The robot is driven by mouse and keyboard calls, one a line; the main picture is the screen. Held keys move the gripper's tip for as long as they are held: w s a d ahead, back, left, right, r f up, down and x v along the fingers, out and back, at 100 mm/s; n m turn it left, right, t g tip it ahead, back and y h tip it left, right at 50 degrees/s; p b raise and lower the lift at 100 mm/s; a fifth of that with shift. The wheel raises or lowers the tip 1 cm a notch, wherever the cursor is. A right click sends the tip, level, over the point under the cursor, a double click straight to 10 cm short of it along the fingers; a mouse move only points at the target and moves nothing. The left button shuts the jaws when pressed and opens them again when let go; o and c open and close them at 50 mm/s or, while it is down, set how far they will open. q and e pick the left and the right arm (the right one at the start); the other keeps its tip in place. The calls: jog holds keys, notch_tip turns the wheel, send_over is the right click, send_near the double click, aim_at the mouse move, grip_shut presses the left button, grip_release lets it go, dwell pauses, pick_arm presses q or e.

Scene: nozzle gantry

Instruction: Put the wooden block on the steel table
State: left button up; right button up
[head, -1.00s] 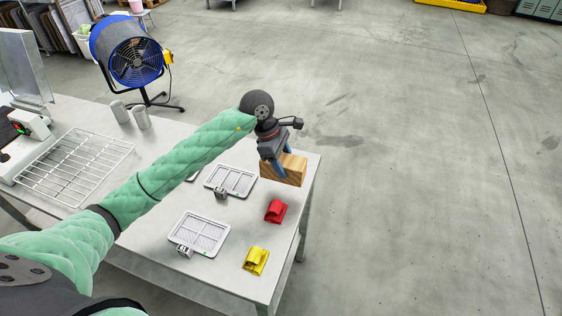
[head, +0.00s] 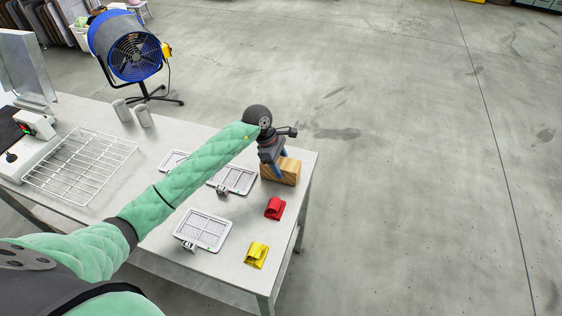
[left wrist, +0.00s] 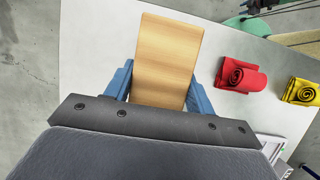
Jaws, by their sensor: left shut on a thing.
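The wooden block (head: 284,172) is light brown with visible grain. It is at the far right corner of the steel table (head: 160,205). My left gripper (head: 277,170) is shut on the block from above, with a blue finger on its near side. In the left wrist view the block (left wrist: 167,62) sits between the two blue fingers (left wrist: 157,90), over the table top. The block appears at or very close to the table surface; I cannot tell whether it touches. My right gripper is not in view.
A red rolled cloth (head: 274,208) and a yellow one (head: 256,254) lie near the table's right edge. White framed panels (head: 203,229) lie left of them. A wire rack (head: 80,165) and two grey cylinders (head: 142,117) are farther left. A blue fan (head: 130,48) stands behind the table.

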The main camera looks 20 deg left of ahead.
pick_arm(q)
jog(key=shift+f, duration=0.1)
jog(key=o, duration=1.1)
jog(key=shift+o, duration=0.4)
